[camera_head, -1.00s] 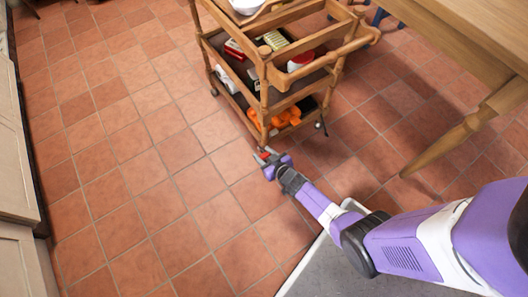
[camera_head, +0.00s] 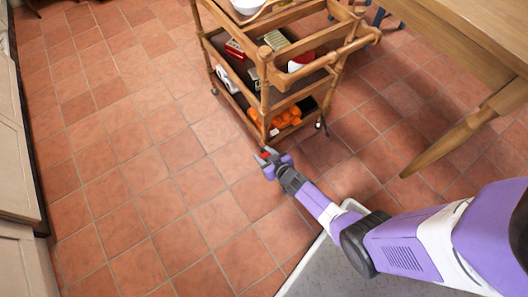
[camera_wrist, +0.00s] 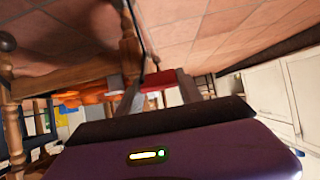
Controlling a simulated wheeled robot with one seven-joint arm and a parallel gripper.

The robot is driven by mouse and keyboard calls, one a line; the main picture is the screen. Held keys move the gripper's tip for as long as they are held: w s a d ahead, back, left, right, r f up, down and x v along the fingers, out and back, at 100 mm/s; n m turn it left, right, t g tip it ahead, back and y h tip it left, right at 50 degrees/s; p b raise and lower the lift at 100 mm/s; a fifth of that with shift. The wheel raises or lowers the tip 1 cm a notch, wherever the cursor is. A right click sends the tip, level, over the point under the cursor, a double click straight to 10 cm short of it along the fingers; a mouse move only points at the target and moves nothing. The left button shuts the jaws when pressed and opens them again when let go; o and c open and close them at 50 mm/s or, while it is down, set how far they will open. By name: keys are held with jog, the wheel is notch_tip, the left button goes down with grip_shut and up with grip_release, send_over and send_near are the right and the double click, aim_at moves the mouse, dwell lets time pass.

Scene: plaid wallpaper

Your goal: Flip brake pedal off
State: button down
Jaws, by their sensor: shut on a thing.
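A wooden trolley (camera_head: 262,92) stands on the tiled floor, and its near corner leg comes down right by my gripper (camera_head: 265,155). My gripper is low near the floor at the foot of that leg. In the wrist view the grey fingers of my gripper (camera_wrist: 155,84) are closed around a small red part, apparently the brake pedal (camera_wrist: 154,78). Its red also shows between the fingertips in the head view (camera_head: 265,156). The caster under this leg is mostly hidden, and I cannot tell the pedal's tilt.
The trolley carries a white bowl (camera_head: 248,5), several boxes and orange items (camera_head: 285,118). A wooden table (camera_head: 480,50) with a slanting leg (camera_head: 455,138) stands at the right. Pale cabinets (camera_head: 18,150) line the left edge. Open floor lies between the cabinets and trolley.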

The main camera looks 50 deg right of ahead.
jog(key=shift+w+r, duration=0.35)
jog(key=c, duration=0.9)
grip_release()
jog(key=shift+o, duration=0.7)
jog(key=shift+s+f, duration=0.15)
jog(key=shift+s, duration=0.1)
jog(key=p+v, duration=0.3)
jog(key=v, duration=0.4)
jog(key=shift+s, duration=0.3)
jog(key=shift+a, duration=0.1)
